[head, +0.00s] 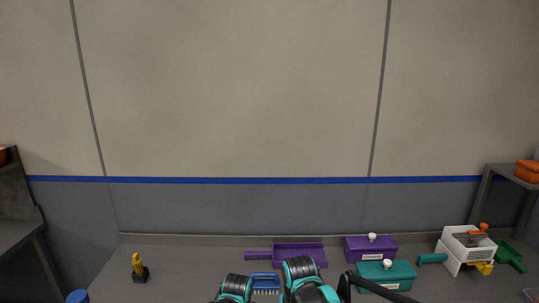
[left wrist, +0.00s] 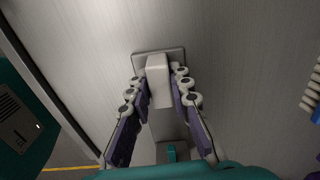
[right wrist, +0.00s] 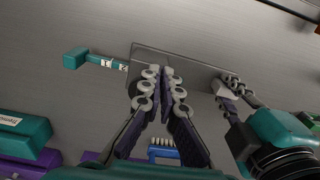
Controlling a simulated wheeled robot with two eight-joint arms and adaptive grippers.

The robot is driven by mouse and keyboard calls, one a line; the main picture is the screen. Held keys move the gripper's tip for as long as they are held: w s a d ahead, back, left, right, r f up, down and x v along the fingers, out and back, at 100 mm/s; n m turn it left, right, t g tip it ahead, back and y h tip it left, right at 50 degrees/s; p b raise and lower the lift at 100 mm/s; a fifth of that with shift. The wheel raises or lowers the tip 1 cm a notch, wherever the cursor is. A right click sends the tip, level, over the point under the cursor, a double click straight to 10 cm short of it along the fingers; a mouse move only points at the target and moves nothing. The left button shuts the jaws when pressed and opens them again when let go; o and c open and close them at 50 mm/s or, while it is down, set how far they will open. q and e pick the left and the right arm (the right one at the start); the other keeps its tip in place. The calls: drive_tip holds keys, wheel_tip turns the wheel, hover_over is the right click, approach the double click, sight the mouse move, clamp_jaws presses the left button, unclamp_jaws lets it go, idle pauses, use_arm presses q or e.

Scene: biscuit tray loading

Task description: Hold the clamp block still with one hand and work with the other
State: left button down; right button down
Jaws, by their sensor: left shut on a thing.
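In the left wrist view my left gripper (left wrist: 160,88) is shut on the pale clamp block (left wrist: 159,68), one finger on each side. The block stands on a square grey base plate (left wrist: 140,56). In the right wrist view my right gripper (right wrist: 163,72) has its fingertips together in front of a flat grey plate (right wrist: 195,68), and I see nothing between them. My left gripper shows at the right of that view, beside the plate. A teal handle with white labels (right wrist: 90,58) sticks out to the left of the plate. The head view shows no fingertips, only my arms.
In the head view a blue brush (head: 265,277), purple dustpan (head: 300,250), purple box (head: 358,252) and teal box (head: 400,272) stand behind my arms. A white basket (head: 451,259) and green scoop (head: 510,256) are at right.

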drive_tip(key=r, duration=0.5)
drive_tip(key=shift+s+a+r, duration=0.15)
drive_tip(key=shift+s+r, duration=0.2)
drive_tip(key=shift+r, duration=0.05)
drive_tip(key=d+f, duration=0.3)
drive_tip(key=f, duration=0.3)
drive_tip(key=shift+w+d, duration=0.15)
drive_tip(key=shift+d, duration=0.05)
idle(0.5)
drive_tip(key=shift+w+a, duration=0.15)
drive_tip(key=shift+w, duration=0.15)
idle(0.8)
